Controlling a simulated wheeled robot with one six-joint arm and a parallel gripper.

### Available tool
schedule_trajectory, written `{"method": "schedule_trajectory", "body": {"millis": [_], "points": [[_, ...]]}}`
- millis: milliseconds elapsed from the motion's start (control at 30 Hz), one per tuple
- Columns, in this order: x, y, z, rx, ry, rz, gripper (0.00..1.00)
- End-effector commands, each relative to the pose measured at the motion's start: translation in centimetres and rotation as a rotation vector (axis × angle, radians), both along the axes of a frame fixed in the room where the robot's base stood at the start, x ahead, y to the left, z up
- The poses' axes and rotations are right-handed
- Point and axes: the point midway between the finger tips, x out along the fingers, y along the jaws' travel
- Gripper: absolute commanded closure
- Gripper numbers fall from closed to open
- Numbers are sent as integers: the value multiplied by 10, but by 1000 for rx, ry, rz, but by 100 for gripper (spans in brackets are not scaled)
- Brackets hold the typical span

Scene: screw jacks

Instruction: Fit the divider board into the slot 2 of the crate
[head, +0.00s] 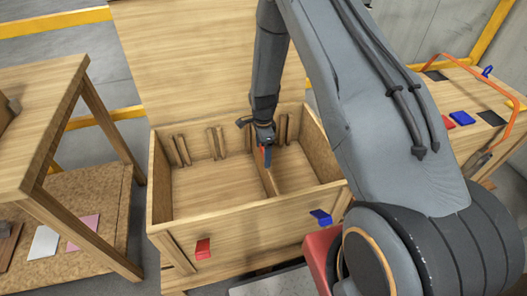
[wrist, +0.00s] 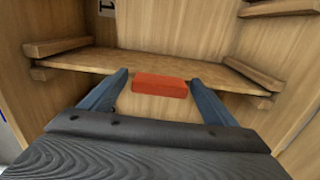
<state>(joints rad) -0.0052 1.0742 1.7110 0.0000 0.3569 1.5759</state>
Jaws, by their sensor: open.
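The wooden crate (head: 225,228) stands open-topped on a wooden table in the head view. The divider board (head: 268,178) is inside it, running front to back, right of the middle. In the wrist view the board (wrist: 100,62) spans between a slat pair on the left (wrist: 52,48) and one on the right (wrist: 255,98); its ends appear to lie between the slats. A red tab (wrist: 160,85) is at the board's near edge. My gripper (head: 266,157) is above the board. Its blue fingers (wrist: 157,80) are open, apart on both sides of the tab. Slot numbers cannot be read.
More slat pairs (head: 215,143) line the crate's back wall. Red (head: 203,249) and blue (head: 321,217) clips are on its front wall. A side table (head: 50,85) stands left; a bench with small red and blue items (head: 462,118) stands right. The crate's left part is empty.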

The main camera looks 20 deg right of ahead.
Motion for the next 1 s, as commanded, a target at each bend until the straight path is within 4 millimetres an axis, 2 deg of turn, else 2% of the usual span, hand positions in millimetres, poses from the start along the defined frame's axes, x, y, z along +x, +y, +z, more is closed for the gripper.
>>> {"method": "schedule_trajectory", "body": {"millis": [167,600,867,1000], "points": [[2,0,18,0,-4,0,19],[1,0,98,0,-4,0,19],[0,0,122,0,-1,6,19],[-13,-3,144,0,-3,96,19]]}}
